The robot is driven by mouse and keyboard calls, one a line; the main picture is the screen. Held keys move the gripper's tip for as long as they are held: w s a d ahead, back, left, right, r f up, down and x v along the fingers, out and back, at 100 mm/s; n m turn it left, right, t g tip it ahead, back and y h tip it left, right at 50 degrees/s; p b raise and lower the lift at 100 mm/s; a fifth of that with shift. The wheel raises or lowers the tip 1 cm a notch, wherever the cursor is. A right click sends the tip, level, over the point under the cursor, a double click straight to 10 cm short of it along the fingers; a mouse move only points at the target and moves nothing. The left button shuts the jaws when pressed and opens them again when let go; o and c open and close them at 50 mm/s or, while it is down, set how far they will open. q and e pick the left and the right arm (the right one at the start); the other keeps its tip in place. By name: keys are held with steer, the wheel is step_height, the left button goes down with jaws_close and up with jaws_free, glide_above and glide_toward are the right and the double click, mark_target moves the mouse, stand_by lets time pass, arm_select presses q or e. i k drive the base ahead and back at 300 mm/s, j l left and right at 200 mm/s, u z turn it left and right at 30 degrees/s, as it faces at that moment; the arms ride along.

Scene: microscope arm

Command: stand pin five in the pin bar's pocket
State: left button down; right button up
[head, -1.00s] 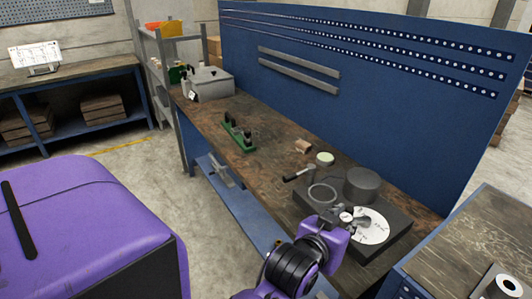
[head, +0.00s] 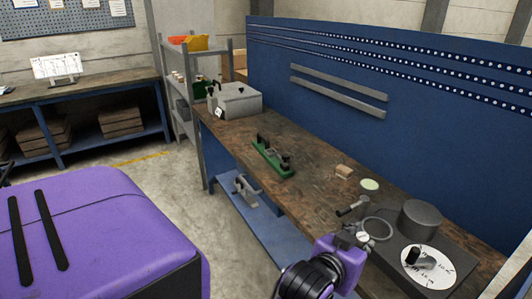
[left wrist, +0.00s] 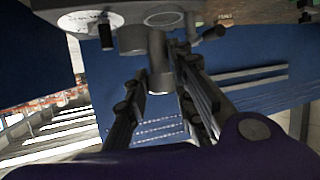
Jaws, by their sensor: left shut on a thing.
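The green pin bar (head: 270,160) lies on the bench with several dark pins standing on it. Which pocket is free is too small to tell. My right gripper is not in view.
A grey drum (head: 420,219), a metal ring (head: 378,229) and a dark-handled tool (head: 352,208) are close to the gripper. A small wooden block (head: 343,171) and a pale green disc (head: 369,184) lie between. A grey box (head: 236,101) stands at the far end.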

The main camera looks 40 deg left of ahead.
mark_target(271, 155)
steer(key=j+z, duration=0.2)
steer(key=j, duration=0.7)
steer(key=i+j+z, duration=0.2)
steer(key=j, duration=0.7)
steer(key=j+z, duration=0.3)
steer(key=j, duration=1.05)
steer(key=j+z, duration=0.3)
steer(key=j, duration=1.05)
steer(key=j+z, duration=0.15)
steer(key=j, duration=1)
